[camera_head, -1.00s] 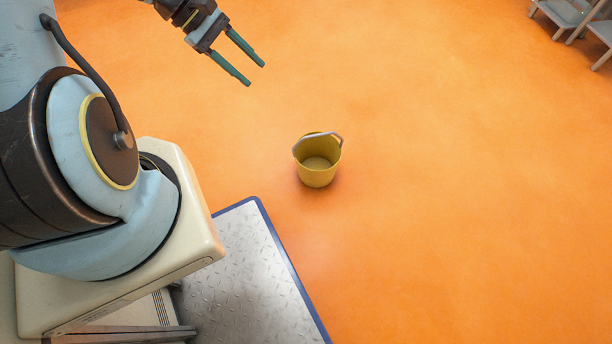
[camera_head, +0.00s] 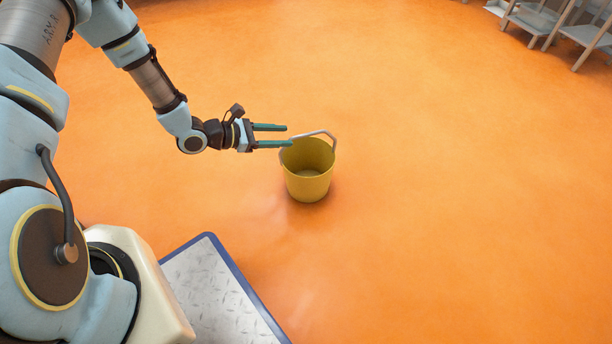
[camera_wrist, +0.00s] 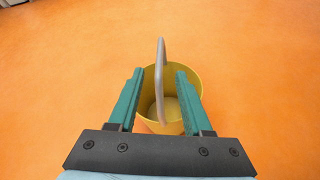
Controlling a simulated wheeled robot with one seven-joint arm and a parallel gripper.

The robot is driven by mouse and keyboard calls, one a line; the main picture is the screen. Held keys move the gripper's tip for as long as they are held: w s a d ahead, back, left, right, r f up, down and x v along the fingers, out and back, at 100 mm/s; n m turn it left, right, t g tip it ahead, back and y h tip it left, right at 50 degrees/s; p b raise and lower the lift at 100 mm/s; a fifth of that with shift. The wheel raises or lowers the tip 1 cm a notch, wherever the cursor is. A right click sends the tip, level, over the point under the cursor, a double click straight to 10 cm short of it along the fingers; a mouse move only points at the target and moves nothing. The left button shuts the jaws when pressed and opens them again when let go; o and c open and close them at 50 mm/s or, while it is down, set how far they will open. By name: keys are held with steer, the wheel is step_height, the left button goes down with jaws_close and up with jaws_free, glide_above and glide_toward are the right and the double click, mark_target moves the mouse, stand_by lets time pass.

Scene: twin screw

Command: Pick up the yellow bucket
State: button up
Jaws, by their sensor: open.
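The yellow bucket (camera_head: 308,184) stands upright on the orange floor, with its grey handle (camera_head: 318,133) raised over the rim. My gripper (camera_head: 289,135) is open and empty, with its two green fingers reaching to the left side of the bucket's rim. In the wrist view my gripper (camera_wrist: 160,72) shows its fingers spread apart, with the bucket (camera_wrist: 190,92) beyond and below them. The handle (camera_wrist: 161,75) runs lengthwise in the gap between the fingers and looks apart from both. The fingers hide part of the bucket's sides.
Grey step-like stands (camera_head: 587,35) are at the top right, far from the bucket. A metal tread plate with a blue edge (camera_head: 213,290) lies at the lower left. The floor around the bucket is clear.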

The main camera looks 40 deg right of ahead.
mark_target(302, 135)
steer(key=b+x, duration=0.3)
steer(key=x, duration=0.4)
steer(key=shift+d+f, duration=0.1)
steer(key=shift+d, duration=0.25)
jaws_close()
stand_by(1.1)
